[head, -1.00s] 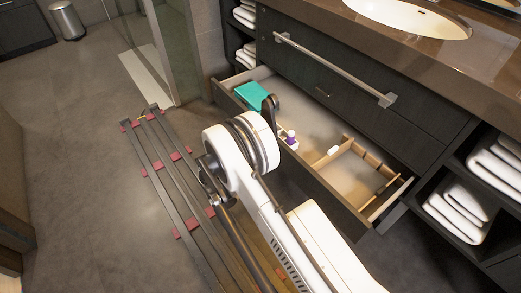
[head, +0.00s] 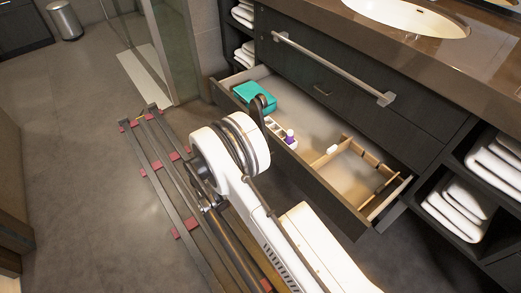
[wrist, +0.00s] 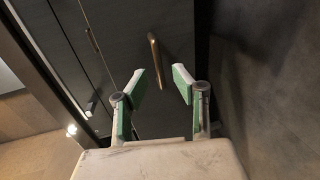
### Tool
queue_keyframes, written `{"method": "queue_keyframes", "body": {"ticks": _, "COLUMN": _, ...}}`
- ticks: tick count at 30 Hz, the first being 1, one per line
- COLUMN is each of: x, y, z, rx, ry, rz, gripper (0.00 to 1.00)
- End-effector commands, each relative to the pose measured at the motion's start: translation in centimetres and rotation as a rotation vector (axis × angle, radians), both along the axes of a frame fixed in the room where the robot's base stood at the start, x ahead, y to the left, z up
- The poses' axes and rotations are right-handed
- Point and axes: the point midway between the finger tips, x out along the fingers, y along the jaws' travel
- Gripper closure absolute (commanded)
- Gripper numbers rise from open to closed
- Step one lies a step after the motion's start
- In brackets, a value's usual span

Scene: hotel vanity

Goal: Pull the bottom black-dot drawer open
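The bottom drawer (head: 314,187) stands pulled out under the vanity in the head view, its inside exposed. I cannot make out a black dot on it. In the wrist view a slim bronze bar handle (wrist: 154,55) is on a dark front panel (wrist: 120,35). My gripper (wrist: 161,84) is open, with green-padded fingers apart. The handle lies ahead, in line with the gap between the fingertips, and the fingers are not closed on it. Whether its lower end is between the tips is hard to tell.
The open drawer holds a teal box (head: 254,97), a small purple-and-white bottle (head: 289,136) and wooden dividers (head: 345,144). A closed drawer (head: 340,88) and a long towel bar (head: 330,67) are above. Shelves with white towels (head: 455,206) flank it.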

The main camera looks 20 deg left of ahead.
Motion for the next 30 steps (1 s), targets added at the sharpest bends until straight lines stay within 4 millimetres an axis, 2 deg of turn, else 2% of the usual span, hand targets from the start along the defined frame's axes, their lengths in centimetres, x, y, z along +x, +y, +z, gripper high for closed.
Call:
{"method": "queue_keyframes", "body": {"ticks": 6, "x": -3.7, "y": 2.5, "z": 0.9, "rx": 0.001, "ry": 0.000, "rz": 0.003, "gripper": 0.73}}
{"method": "queue_keyframes", "body": {"ticks": 12, "x": -6.2, "y": 4.1, "z": 1.6, "rx": 0.000, "ry": 0.000, "rz": 0.002, "gripper": 0.73}}
{"method": "queue_keyframes", "body": {"ticks": 18, "x": -7.2, "y": 4.7, "z": 1.8, "rx": 0.000, "ry": 0.000, "rz": 0.000, "gripper": 0.73}}
{"method": "queue_keyframes", "body": {"ticks": 30, "x": -7.3, "y": 4.7, "z": 1.8, "rx": 0.000, "ry": 0.000, "rz": 0.000, "gripper": 0.73}}
